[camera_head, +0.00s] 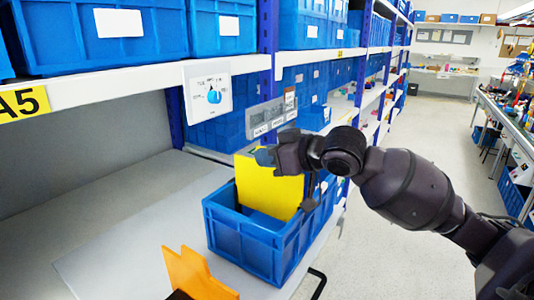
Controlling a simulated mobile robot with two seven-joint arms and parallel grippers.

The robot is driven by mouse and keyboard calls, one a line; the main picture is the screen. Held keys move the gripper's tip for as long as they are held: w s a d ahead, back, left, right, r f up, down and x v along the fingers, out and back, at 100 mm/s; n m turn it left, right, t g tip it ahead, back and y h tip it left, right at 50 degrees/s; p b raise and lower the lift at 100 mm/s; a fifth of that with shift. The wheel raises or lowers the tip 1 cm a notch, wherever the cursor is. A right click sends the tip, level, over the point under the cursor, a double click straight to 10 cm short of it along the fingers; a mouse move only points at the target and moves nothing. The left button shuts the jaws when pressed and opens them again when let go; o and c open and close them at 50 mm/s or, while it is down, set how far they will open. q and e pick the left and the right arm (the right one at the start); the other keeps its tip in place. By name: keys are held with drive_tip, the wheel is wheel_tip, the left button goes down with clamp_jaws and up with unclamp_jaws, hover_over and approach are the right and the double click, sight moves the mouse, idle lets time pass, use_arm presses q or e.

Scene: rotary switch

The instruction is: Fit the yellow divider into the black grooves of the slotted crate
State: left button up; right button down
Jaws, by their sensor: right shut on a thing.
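The yellow divider (262,188) is a flat upright panel at the blue slotted crate (240,244), with its lower part inside the crate's opening. My right gripper (266,157) is shut on the divider's top edge and hides part of it. The crate stands on a grey surface in the middle of the view. The black grooves cannot be made out clearly, so whether the divider's edges sit in them cannot be told. My left gripper is not in view.
An orange piece (195,275) stands at the bottom, left of the crate. Shelving with blue bins (103,37) runs along the back and left. The grey surface (120,240) left of the crate is clear. An aisle (415,150) opens on the right.

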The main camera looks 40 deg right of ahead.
drive_tip(key=shift+f, duration=0.3)
drive_tip(key=c, duration=1.2)
unclamp_jaws()
drive_tip(key=v, duration=1)
drive_tip(key=shift+s, duration=0.4)
drive_tip(key=shift+r, duration=0.15)
